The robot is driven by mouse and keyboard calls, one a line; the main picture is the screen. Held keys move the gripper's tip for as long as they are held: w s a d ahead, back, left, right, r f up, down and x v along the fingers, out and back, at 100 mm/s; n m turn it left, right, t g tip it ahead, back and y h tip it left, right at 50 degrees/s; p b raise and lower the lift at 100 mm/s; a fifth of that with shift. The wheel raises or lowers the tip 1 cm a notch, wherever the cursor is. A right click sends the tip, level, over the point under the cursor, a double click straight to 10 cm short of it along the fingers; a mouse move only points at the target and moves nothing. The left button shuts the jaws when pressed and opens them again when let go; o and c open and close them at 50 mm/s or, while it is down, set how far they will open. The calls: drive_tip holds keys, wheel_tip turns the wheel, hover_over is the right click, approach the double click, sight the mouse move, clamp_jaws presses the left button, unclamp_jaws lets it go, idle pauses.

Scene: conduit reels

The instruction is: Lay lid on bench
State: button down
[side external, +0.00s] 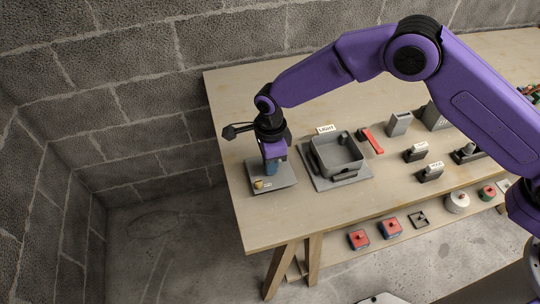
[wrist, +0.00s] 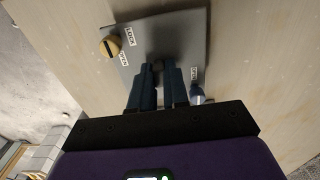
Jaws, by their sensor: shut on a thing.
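The lid is a flat grey square plate (side external: 285,181) at the left end of the bench (side external: 315,218). In the wrist view the lid (wrist: 190,30) fills the top middle. It carries a yellow knob (wrist: 110,46) beside small labels, and a grey-blue post (wrist: 197,94) with another label. My gripper (side external: 271,170) points down over the lid's middle. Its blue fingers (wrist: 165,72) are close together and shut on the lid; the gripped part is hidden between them. The lid looks about level, at or just above the bench top; I cannot tell if it touches.
An open grey box (side external: 337,155) labelled LIGHT stands on a grey base just right of the lid. A red bar (side external: 371,141) and several grey and black parts lie farther right. Several coloured parts sit on the lower shelf. The bench's left edge is close to the lid.

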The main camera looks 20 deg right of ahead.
drive_tip(key=shift+f, duration=0.3)
drive_tip(key=shift+f, duration=0.5)
idle(0.7)
drive_tip(key=c, duration=1)
unclamp_jaws()
drive_tip(key=shift+c, duration=0.2)
drive_tip(key=shift+r, duration=5)
